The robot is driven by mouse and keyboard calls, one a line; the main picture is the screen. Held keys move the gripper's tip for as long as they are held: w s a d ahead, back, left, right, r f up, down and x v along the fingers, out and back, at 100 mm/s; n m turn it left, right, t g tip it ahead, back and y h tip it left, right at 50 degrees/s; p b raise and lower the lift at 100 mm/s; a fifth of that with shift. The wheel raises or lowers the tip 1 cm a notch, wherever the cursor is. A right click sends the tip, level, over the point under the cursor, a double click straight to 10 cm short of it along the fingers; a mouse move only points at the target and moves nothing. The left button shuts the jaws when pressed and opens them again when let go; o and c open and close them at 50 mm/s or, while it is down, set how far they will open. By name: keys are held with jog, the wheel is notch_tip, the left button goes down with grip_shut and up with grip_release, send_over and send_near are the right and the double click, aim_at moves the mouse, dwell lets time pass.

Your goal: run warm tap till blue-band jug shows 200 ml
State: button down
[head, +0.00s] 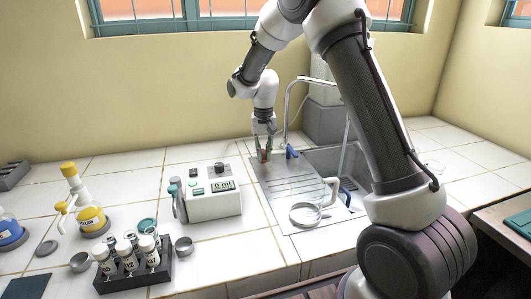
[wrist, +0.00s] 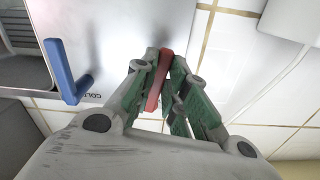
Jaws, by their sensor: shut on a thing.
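The red tap lever (wrist: 160,78) is between the fingers of my gripper (wrist: 163,88), which is shut on it. In the head view my gripper (head: 264,155) is down at the back of the drainboard, by the tap's base. The blue lever (head: 291,152) is just right of it; it also shows in the wrist view (wrist: 66,72) beside lettering that seems to read COLD. The curved tap spout (head: 289,100) reaches over the sink. A pale vertical streak hangs below it. Something blue (head: 346,193) shows at the sink, partly hidden by my arm; I cannot confirm a jug or its level.
A grey-white box (head: 213,205) has a small display that seems to read 0 ml. A dark rack of vials (head: 133,272) and flasks with yellow (head: 93,220) and blue (head: 9,232) parts stand left.

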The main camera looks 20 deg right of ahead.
aim_at(264, 156)
jog(key=c, duration=1.4)
grip_release()
jog(key=shift+c, duration=0.2)
notch_tip(264, 156, up, 12)
